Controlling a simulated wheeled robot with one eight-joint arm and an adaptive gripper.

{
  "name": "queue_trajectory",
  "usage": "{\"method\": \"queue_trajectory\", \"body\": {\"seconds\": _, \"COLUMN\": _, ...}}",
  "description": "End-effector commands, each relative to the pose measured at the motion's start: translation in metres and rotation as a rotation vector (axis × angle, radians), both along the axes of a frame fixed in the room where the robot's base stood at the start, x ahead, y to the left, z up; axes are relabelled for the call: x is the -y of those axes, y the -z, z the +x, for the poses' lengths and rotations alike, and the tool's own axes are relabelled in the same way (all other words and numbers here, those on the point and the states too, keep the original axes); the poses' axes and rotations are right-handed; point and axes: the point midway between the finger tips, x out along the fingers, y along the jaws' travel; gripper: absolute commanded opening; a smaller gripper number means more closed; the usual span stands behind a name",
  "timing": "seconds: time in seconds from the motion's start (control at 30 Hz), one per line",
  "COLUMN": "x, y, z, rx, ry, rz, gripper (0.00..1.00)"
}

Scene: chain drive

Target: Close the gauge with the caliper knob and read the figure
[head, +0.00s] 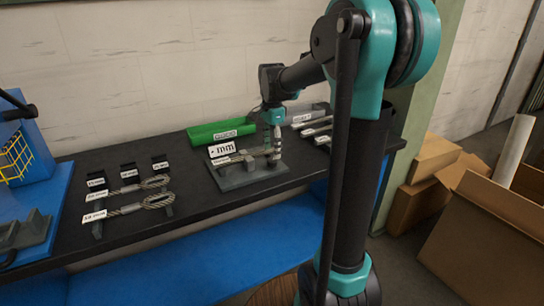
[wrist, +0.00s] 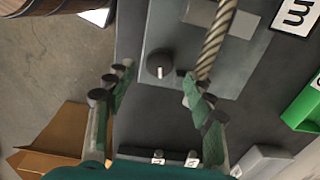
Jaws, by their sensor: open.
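The gauge (head: 236,182) is a grey plate on the dark bench, with a white "mm" sign (head: 222,149) beside it. In the wrist view the gauge plate (wrist: 160,105) carries a round black caliper knob (wrist: 159,66) with a white mark. A twisted steel rope (wrist: 215,42) lies across the gauge, to the right of the knob. My gripper (head: 274,142) is over the gauge's right end. In the wrist view my gripper (wrist: 155,76) is open, its fingers on either side of the knob with gaps. The right finger overlaps the rope's lower end; contact is unclear. No figure is readable.
A green tray (head: 219,133) stands behind the gauge. Looped ropes (head: 141,203) with labels lie on the bench (head: 190,205) at left, with black blocks behind them. More labelled pieces (head: 316,126) lie to the right. Cardboard boxes (head: 490,215) stand on the floor at right.

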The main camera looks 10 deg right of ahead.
Motion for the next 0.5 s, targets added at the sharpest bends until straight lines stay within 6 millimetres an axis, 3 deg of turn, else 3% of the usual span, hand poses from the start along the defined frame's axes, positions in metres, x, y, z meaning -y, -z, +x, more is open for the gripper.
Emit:
{"method": "queue_trajectory", "body": {"seconds": 0.2, "x": 0.000, "y": -0.044, "z": 0.000, "rx": 0.000, "ry": 0.000, "rz": 0.000, "gripper": 0.54}}
{"method": "queue_trajectory", "body": {"seconds": 0.5, "x": 0.000, "y": -0.075, "z": 0.000, "rx": 0.000, "ry": 0.000, "rz": 0.000, "gripper": 0.54}}
